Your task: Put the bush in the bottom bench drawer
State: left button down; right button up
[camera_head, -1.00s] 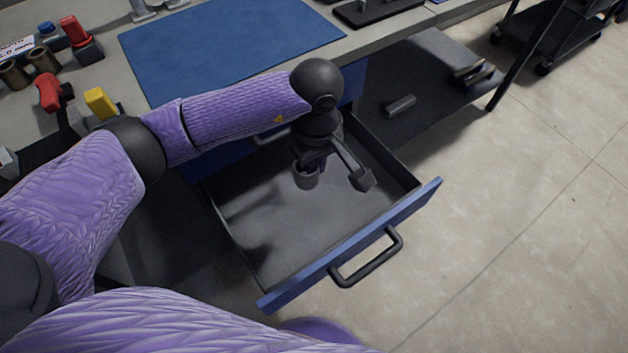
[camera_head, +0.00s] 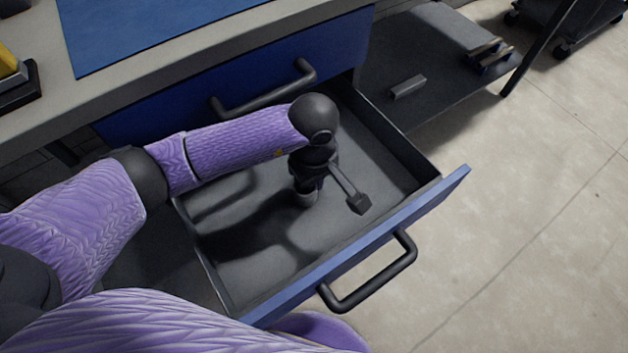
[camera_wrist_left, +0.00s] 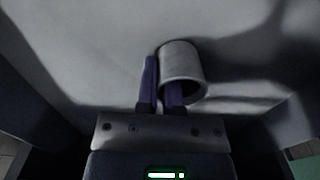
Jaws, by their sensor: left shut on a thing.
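The bush, a short grey hollow cylinder, shows in the left wrist view (camera_wrist_left: 181,66) and in the head view (camera_head: 307,199). My left gripper (camera_head: 306,190) is down inside the open bottom drawer (camera_head: 240,225). In the left wrist view its fingers (camera_wrist_left: 162,82) are shut on the bush's wall, one finger outside and one inside the ring. The bush is at or very near the drawer floor; I cannot tell whether it touches. My right gripper is not in view.
The drawer has a blue front with a dark handle (camera_head: 372,277). A closed blue drawer (camera_head: 230,80) is above it, under the bench top with a blue mat (camera_head: 150,25). A lower shelf (camera_head: 430,60) holds a grey block (camera_head: 408,86). The drawer floor around the bush is clear.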

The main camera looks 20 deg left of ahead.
pick_arm(q)
jog(key=shift+f, duration=0.15)
jog(key=c, duration=0.8)
grip_release()
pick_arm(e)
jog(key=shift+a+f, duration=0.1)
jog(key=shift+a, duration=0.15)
pick_arm(q)
notch_tip(320, 180, up, 12)
jog(key=p, duration=0.8)
jog(key=shift+r, duration=0.2)
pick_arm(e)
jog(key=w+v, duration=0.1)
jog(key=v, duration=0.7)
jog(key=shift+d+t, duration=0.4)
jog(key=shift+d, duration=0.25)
